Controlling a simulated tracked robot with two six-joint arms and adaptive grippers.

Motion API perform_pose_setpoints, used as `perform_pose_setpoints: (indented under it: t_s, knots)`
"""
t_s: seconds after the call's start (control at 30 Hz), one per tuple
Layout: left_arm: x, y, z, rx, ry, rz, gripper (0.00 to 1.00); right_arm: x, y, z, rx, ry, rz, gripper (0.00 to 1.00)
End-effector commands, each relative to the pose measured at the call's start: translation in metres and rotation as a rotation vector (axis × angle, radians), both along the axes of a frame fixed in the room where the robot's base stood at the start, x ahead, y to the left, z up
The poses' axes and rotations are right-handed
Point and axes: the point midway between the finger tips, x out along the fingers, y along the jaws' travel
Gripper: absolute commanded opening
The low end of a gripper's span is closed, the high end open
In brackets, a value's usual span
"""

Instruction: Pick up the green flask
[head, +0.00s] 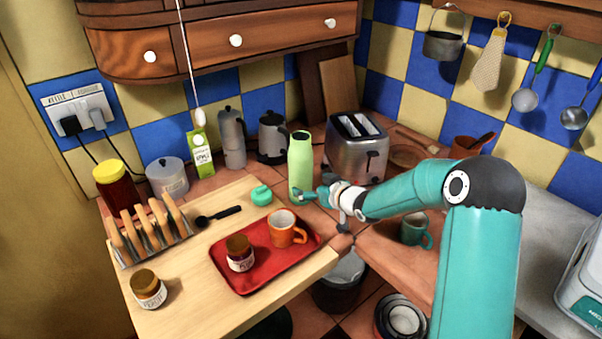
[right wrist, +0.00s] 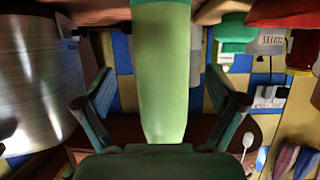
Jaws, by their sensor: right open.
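The light green flask (head: 300,165) stands upright at the back of the counter, left of the toaster. My right gripper (head: 316,197) is low at its right side, near its base. In the right wrist view the flask (right wrist: 164,75) fills the middle, between the two spread fingers of the open right gripper (right wrist: 160,98). Gaps show between the flask and both fingers. My left gripper is not in view.
The toaster (head: 356,148) stands close behind the right gripper. A teal-green round object (head: 261,195) sits left of the flask. A red tray (head: 265,270) holds an orange mug (head: 281,231) and a jar (head: 239,255). A teal mug (head: 413,229) stands below my right arm.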

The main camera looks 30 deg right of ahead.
Motion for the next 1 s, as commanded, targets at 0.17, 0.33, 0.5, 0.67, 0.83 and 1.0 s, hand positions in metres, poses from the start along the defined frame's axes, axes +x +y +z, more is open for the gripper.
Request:
perform_pose_setpoints:
  t_s: [0.17,0.33,0.5,0.67,0.83,1.0]
  knots:
    - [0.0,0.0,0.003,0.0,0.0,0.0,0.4,0.009,0.002,-0.003,0.0,0.0,0.002,0.95]
    - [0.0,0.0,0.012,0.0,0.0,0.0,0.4,0.027,0.003,-0.011,0.002,0.001,0.004,0.95]
    - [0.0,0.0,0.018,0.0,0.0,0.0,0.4,0.047,0.004,-0.02,0.001,0.0,0.003,0.95]
    - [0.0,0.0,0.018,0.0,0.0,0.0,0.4,0.053,0.004,-0.024,0.0,-0.001,0.003,0.95]
    - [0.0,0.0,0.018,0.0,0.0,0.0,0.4,0.053,0.004,-0.024,0.0,-0.001,0.003,0.95]
    - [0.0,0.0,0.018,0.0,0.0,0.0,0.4,0.053,0.004,-0.024,0.0,-0.001,0.003,0.66]
